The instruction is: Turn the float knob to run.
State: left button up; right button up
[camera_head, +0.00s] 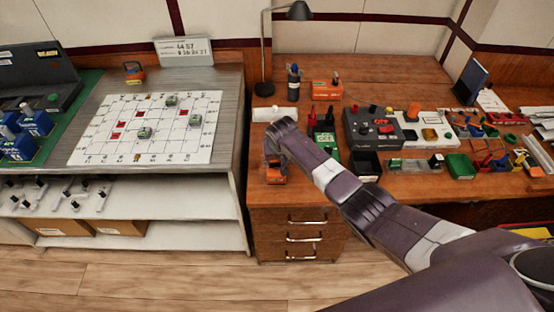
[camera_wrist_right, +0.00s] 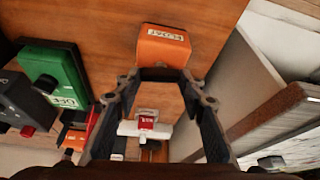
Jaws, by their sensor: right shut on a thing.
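The orange float box (camera_head: 275,177) stands at the front left corner of the wooden desk. It also shows in the right wrist view (camera_wrist_right: 165,46), with an upside-down label that seems to read FLOAT. My right gripper (camera_head: 273,157) is over the box. In the right wrist view its fingertips (camera_wrist_right: 161,74) meet the box's near side and are shut on a dark part, the float knob. The knob is mostly hidden between the fingertips, so its pointing direction cannot be told. My left gripper is in neither view.
A green box (camera_head: 328,154) and a white cylinder (camera_head: 275,114) stand close by on the desk (camera_head: 385,78). A dark control box (camera_head: 372,128) lies further right. A desk lamp (camera_head: 266,60) rises behind. The grey bench with a grid board (camera_head: 100,128) is left.

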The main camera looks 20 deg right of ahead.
jog(key=shift+f+m, duration=0.1)
jog(key=shift+m, duration=0.3)
jog(key=o, duration=1.2)
jog(key=shift+c, duration=0.2)
jog(key=v, duration=1.2)
jog(key=shift+a, duration=0.2)
